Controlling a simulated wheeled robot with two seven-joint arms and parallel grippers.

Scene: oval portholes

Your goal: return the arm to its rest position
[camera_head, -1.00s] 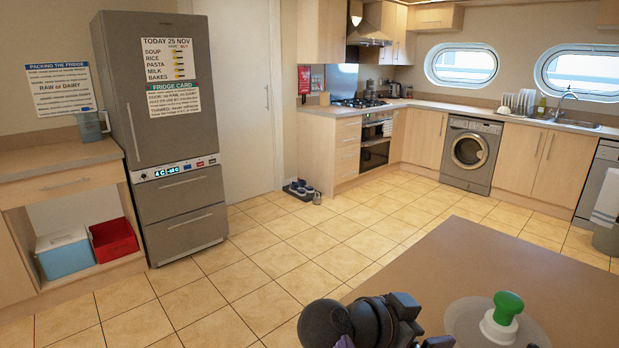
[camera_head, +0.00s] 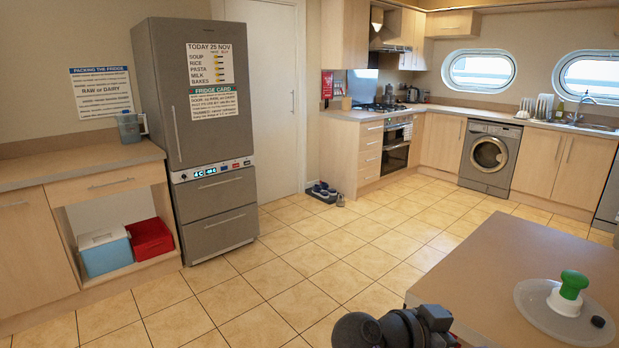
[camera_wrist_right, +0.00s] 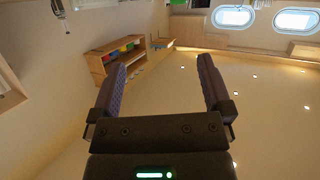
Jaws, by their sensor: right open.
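My right gripper (camera_wrist_right: 162,65) shows in the right wrist view. Its two dark fingers stand wide apart with nothing between them. Dark links of one of my arms (camera_head: 392,329) show at the bottom of the head view, left of the brown table's near corner. No gripper fingers can be made out there. My left gripper is in neither view.
The tall grey fridge (camera_head: 200,95) stands at left beside a counter (camera_head: 75,163). The tiled floor (camera_head: 300,265) between is clear.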

